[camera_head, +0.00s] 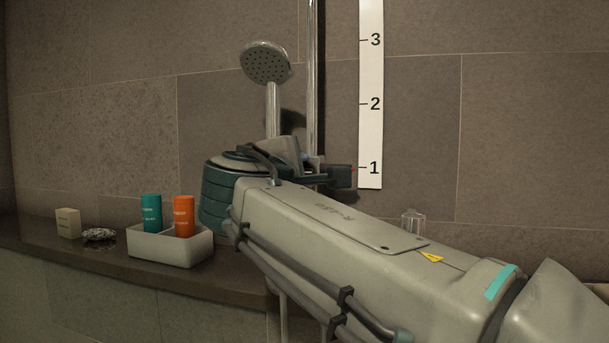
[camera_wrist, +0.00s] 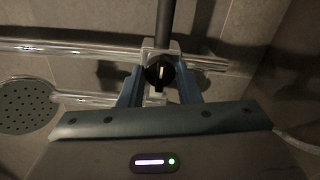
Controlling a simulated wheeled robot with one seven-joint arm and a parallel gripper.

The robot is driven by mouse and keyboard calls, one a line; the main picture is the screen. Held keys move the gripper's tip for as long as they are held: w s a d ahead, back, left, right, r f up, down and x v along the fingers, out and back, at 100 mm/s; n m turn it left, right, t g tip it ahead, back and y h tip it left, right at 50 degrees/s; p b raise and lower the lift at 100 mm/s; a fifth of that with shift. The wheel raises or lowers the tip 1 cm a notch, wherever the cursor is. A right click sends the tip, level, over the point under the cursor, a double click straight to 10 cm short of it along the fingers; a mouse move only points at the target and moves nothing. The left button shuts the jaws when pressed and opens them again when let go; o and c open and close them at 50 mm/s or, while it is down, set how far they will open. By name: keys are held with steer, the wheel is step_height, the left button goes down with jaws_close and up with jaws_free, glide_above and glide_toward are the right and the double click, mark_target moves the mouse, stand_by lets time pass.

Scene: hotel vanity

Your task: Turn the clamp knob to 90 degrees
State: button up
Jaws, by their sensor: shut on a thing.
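The clamp knob (camera_wrist: 154,75) is round and black with a white mark, and sits between my fingers in the wrist view. Its mark runs nearly up and down in that picture. My gripper (camera_wrist: 160,80) has its two blue-grey fingers around the knob, shut on it. The pale clamp body (camera_wrist: 147,49) is just beyond, at the shower rail (camera_wrist: 70,47). In the head view my arm hides the knob and most of the clamp.
The shower head (camera_head: 266,64) hangs upper left of my wrist and also shows in the wrist view (camera_wrist: 25,104). On the ledge (camera_head: 85,262) are a white tray (camera_head: 170,249) with a teal and an orange bottle, a soap block (camera_head: 68,223) and a dish (camera_head: 99,235).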

steer(key=shift+a+r, duration=0.1)
steer(key=shift+r, duration=0.2)
steer(key=o, duration=1)
steer(key=shift+c, duration=0.2)
steer(key=shift+f, duration=0.15)
steer(key=v, duration=1.3)
steer(key=shift+s+p, duration=0.4)
steer(key=shift+p, duration=0.05)
steer(key=shift+w, duration=0.1)
